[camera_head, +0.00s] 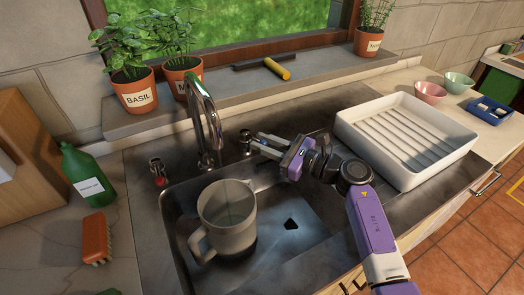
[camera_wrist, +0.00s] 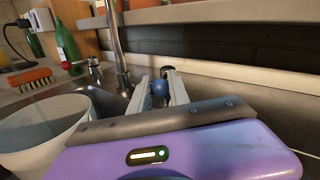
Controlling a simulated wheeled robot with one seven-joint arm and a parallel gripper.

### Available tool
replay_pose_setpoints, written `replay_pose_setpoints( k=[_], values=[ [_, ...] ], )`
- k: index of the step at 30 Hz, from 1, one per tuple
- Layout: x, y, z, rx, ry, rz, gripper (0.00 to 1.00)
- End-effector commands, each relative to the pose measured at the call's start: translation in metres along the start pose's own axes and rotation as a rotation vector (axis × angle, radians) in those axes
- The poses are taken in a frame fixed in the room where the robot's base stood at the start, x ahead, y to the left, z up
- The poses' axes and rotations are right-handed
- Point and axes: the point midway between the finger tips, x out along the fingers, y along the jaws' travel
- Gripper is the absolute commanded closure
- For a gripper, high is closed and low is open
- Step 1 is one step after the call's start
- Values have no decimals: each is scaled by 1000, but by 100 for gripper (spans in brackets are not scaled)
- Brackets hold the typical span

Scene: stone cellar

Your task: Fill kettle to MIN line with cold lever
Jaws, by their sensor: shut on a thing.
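The kettle appears as a pale grey open-topped vessel with a side handle (camera_head: 228,235), upright in the sink below the tap; its rim shows at left in the wrist view (camera_wrist: 30,125). No MIN line or water level can be made out. The chrome tap (camera_head: 209,120) arches over the kettle; I see no clear stream. The cold lever (camera_wrist: 160,87), with a blue end, sits between my gripper's fingers, right of the tap. My gripper (camera_head: 262,146) is shut on it. The red-marked hot lever (camera_head: 158,174) stands left of the tap.
A white dish rack (camera_head: 440,112) stands right of the sink (camera_head: 165,215). A green bottle (camera_head: 84,178) and an orange brush (camera_head: 96,238) are on the left counter. Potted herbs (camera_head: 138,97) line the sill. Bowls (camera_head: 430,92) are at the far right.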

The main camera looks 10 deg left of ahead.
Motion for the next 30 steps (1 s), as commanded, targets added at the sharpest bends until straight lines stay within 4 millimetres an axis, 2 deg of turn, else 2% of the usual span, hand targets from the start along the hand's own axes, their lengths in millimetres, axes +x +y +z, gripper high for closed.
replay_pose_setpoints(
  k=[10,11,13,14,23,26,30],
  values=[
    [1,1,1,-1,0,7,100],
    [1,1,1,-1,0,6,72],
    [0,1,1,-1,0,6,58],
    [0,0,1,-1,0,6,56],
    [-1,0,0,0,0,4,56],
    [-8,0,-1,0,1,3,56],
    [-29,-1,-1,-1,0,1,56]
  ],
)
